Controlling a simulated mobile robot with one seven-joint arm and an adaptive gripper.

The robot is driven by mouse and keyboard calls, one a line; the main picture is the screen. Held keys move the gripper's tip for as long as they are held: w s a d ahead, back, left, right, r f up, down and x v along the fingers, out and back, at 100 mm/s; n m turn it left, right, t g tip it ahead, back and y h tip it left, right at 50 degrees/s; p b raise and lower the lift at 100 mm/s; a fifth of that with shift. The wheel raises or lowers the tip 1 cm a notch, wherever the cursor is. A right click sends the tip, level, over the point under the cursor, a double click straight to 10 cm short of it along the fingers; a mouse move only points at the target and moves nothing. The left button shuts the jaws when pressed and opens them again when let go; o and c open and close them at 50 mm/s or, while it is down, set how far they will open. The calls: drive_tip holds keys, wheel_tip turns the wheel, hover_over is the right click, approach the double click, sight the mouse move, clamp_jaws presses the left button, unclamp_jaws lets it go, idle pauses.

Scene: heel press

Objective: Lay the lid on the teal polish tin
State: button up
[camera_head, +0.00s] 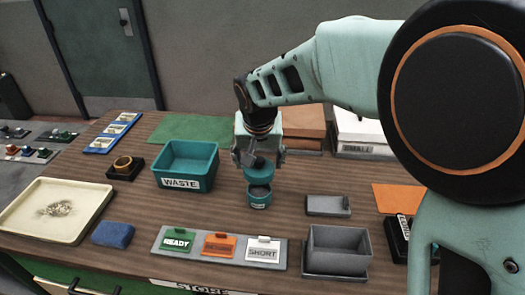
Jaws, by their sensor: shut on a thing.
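The teal polish tin (259,200) stands upright on the wooden table, right of the waste bin. Its open top shows a dark inside, and it has a small white label. My gripper (257,157) points down above the tin and is shut on the teal lid (260,172). The lid is just above the tin and overlaps its far rim in this view. I cannot tell whether lid and tin touch. The fingers partly hide the lid's top.
A teal WASTE bin (185,165) stands left of the tin. A grey tray with READY, orange and SHORT cards (218,248) lies in front. A grey open box (336,250) and a flat grey block (328,206) are at right. A blue sponge (113,234) lies at left.

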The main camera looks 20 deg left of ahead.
drive_tip(key=shift+f+b, duration=1.15)
drive_tip(key=shift+f, duration=0.75)
drive_tip(key=shift+f+b, duration=0.45)
drive_tip(key=shift+b, duration=0.25)
drive_tip(key=shift+f+b, duration=0.35)
drive_tip(key=shift+f, duration=0.05)
drive_tip(key=shift+f+b, duration=0.65)
drive_tip(key=shift+f, duration=0.05)
